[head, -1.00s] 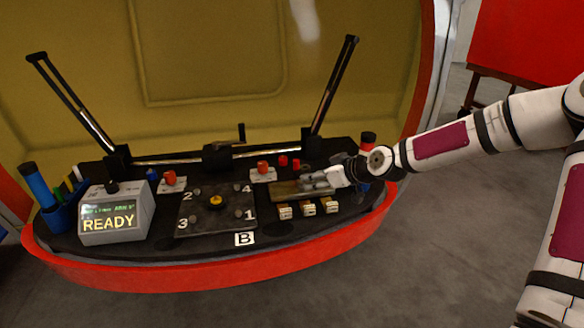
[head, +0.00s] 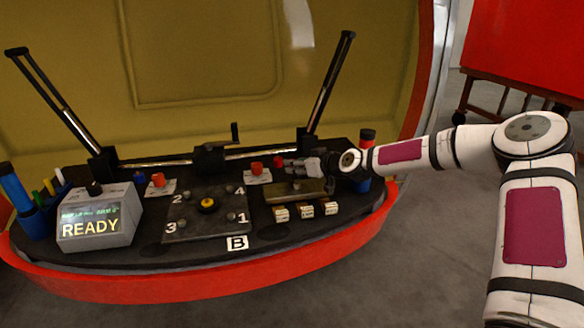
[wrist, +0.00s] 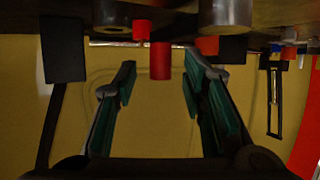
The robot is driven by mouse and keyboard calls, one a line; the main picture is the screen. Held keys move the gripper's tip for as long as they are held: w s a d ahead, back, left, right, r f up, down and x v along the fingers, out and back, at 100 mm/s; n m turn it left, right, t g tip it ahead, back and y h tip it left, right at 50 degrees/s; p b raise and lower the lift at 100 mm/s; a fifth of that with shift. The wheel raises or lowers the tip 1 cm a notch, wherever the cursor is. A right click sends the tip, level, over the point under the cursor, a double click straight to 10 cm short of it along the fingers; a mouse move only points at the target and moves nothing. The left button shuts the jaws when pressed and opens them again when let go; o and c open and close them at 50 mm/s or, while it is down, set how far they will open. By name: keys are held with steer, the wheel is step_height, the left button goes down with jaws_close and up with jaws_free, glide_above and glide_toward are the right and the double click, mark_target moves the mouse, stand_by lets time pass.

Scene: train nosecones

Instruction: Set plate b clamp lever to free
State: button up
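The dark plate (head: 215,228) by the "B" label has a yellow-centred knob and corners numbered 1 to 4. A red lever (head: 256,167) on a white base stands behind its right side. Another red lever (head: 158,179) on a white base stands behind its left side. I cannot tell which belongs to plate b. My gripper (head: 288,164) is right of the right-hand lever, pointing left. In the wrist view my gripper (wrist: 160,80) is open, with a red cylinder (wrist: 160,62) showing between its fingers; contact is not visible.
A brass-coloured block (head: 297,195) lies below my gripper, with several small pale blocks in front. A black rail with a crank (head: 235,133) runs behind. A display box (head: 98,217) reading READY stands left.

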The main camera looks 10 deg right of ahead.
steer(key=shift+x, duration=1.6)
jaws_close()
